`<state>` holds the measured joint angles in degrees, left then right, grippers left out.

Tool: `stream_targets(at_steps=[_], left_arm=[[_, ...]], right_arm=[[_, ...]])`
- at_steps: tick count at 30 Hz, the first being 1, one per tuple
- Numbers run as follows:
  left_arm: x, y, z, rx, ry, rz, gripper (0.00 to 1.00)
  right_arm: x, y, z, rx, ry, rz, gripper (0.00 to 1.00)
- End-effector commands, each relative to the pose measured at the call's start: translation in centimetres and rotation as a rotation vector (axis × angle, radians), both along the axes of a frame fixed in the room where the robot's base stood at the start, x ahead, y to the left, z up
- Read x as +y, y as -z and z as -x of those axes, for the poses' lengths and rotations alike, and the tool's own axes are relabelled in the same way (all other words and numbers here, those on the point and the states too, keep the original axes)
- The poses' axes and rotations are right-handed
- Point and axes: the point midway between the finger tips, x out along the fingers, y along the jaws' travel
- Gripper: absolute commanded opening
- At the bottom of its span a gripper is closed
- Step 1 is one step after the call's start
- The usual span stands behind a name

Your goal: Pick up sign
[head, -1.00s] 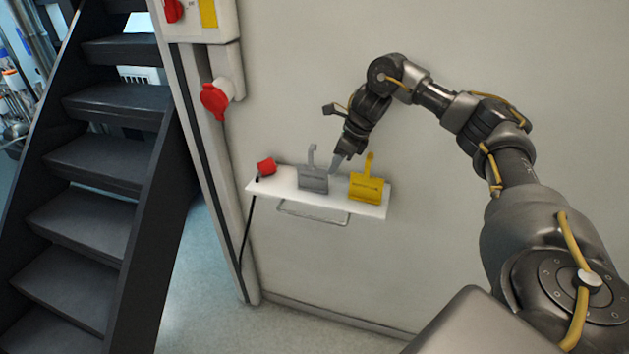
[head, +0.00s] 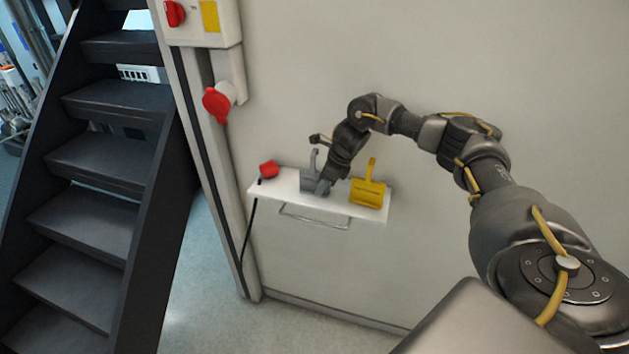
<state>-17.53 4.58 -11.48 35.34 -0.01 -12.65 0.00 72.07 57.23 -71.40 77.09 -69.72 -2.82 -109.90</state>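A grey sign (head: 308,180) with an upright hooked top stands on a small white shelf on the wall. A yellow sign (head: 367,193) of similar shape stands to its right on the same shelf. My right gripper (head: 323,187) reaches down to the grey sign and covers its right part. The fingertips overlap the grey sign in the view, and I cannot tell whether they touch it or whether the fingers are open or shut. My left gripper is not in view.
The white shelf (head: 278,193) has a metal rail (head: 314,218) under its front. A red plug (head: 269,169) with a black cable lies at its left end. A red wall socket (head: 216,103) and switch box (head: 203,22) are above left. Dark stairs (head: 95,190) stand at the left.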

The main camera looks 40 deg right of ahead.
Motion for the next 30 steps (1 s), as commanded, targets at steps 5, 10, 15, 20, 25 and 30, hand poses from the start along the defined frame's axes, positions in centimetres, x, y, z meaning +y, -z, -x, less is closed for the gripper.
stream_targets(at_steps=[5, 10, 15, 20, 25, 30], left_arm=[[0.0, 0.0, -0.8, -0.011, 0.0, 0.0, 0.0], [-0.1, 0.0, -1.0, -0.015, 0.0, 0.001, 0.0], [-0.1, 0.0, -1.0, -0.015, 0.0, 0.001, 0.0], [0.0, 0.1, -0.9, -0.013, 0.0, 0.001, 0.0], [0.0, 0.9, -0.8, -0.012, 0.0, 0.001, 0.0], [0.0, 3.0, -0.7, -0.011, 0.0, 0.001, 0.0]], right_arm=[[0.0, 0.0, 0.0, 0.0, 0.0, 0.0, 0.18], [0.0, 0.0, 0.0, 0.0, 0.0, 0.0, 0.0], [0.0, 0.0, 0.0, 0.0, 0.0, 0.0, 0.0], [0.0, -0.1, 0.0, -0.001, 0.0, -0.001, 0.0], [0.0, -0.7, -0.1, -0.004, 0.0, -0.002, 0.0], [0.2, -3.3, 0.1, -0.008, -0.003, 0.0, 0.0]])
